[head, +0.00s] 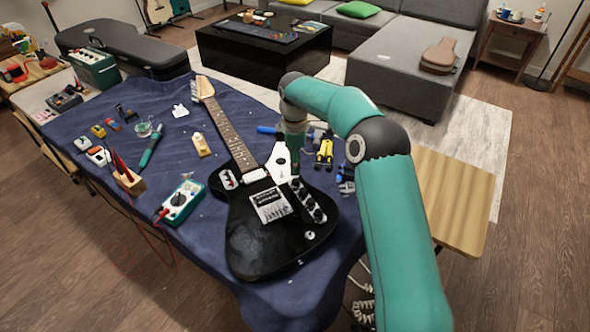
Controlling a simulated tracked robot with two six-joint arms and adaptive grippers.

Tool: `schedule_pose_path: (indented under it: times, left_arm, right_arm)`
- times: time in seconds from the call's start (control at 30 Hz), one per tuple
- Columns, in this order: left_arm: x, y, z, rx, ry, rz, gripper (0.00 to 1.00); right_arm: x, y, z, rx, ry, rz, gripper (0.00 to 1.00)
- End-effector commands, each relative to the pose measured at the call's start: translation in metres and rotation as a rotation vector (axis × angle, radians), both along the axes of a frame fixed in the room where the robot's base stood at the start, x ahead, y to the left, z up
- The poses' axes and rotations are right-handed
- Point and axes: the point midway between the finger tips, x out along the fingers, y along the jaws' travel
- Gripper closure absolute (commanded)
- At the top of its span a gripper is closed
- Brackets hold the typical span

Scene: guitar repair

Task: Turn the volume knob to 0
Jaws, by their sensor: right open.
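The black electric guitar (255,240) lies on the blue cloth of the workbench, its neck (228,135) pointing to the back left. A row of dark knobs (318,214) sits on the right side of its body, beside the bridge (270,205). I cannot tell which one is the volume knob, or its setting. My right gripper (295,172) points down over the upper end of this row. It is open, small in the picture and partly blends with the dark knobs; contact cannot be told. My left gripper is not in view.
A teal multimeter (181,201) lies left of the guitar, near a wooden block with red-handled tools (129,180). Yellow-handled pliers (324,150) and other tools lie to the right, near my arm. A soldering station and small parts fill the cloth's left side.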

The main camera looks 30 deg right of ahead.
Motion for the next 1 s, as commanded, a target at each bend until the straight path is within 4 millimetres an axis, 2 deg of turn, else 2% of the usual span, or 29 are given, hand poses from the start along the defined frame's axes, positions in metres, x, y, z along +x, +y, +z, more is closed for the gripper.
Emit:
schedule_pose_path:
  times: [0.13,0.57,0.67,0.77,1.0]
  left_arm:
    - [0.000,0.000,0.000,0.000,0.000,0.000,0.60]
    - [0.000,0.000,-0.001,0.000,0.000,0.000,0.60]
    - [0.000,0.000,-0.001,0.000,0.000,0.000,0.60]
    - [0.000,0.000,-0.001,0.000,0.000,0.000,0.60]
    - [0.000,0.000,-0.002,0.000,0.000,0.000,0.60]
  right_arm:
    - [0.000,0.000,0.008,0.000,-0.001,0.001,0.51]
    - [0.000,0.000,0.009,0.000,-0.001,-0.042,0.51]
    - [0.001,0.000,0.009,0.000,-0.003,-0.151,0.51]
    - [0.001,-0.002,0.008,-0.011,-0.007,-0.338,0.51]
    - [-0.012,-0.011,0.000,-0.087,-0.015,-0.951,0.51]
